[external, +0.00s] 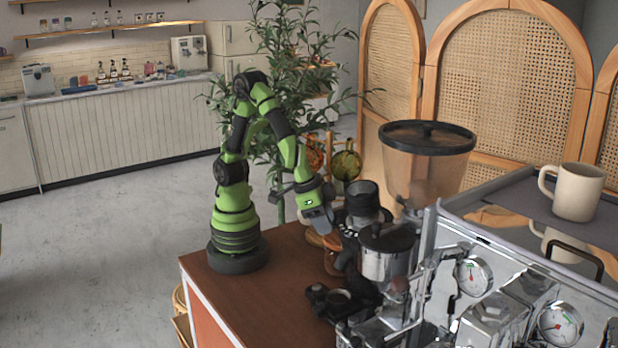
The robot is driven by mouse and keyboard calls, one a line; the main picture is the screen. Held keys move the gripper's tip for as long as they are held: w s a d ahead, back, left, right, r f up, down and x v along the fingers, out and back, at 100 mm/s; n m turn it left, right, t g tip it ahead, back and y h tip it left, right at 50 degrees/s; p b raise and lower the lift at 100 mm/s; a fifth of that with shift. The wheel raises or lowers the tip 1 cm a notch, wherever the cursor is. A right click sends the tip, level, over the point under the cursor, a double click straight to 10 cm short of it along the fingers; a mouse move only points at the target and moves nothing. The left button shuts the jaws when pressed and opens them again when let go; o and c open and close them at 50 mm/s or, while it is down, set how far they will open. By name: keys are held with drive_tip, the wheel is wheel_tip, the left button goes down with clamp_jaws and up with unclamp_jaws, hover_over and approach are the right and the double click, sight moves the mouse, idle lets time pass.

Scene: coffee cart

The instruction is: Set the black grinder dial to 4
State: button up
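The grinder with a large amber hopper (427,172) under a black lid stands at the right of the wooden cart top. A steel cylinder with a black lid (386,250) is on its near side. A black round part (362,200) shows between my gripper and the hopper; I cannot tell if it is the dial, and no numbers can be read. My gripper (330,221) points down and right, close to the left side of these black parts. Its fingers blend into the dark parts behind, so their opening and any contact are unclear.
A chrome espresso machine (500,318) with gauges fills the lower right. A cream mug (573,192) stands on its top tray. A dark portafilter-like part (340,300) is at the grinder's front. The wooden cart top (262,298) is bare at the front left. A plant (290,55) stands behind.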

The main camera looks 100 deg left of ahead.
clamp_jaws()
drive_tip(key=shift+a, duration=0.1)
drive_tip(key=w+a+r+m+g+h, duration=0.1)
drive_tip(key=w+a+m, duration=0.1)
drive_tip(key=a+m, duration=0.4)
drive_tip(key=shift+w+r+m+h, duration=0.15)
drive_tip(key=shift+m+h, duration=0.15)
drive_tip(key=shift+m, duration=0.9)
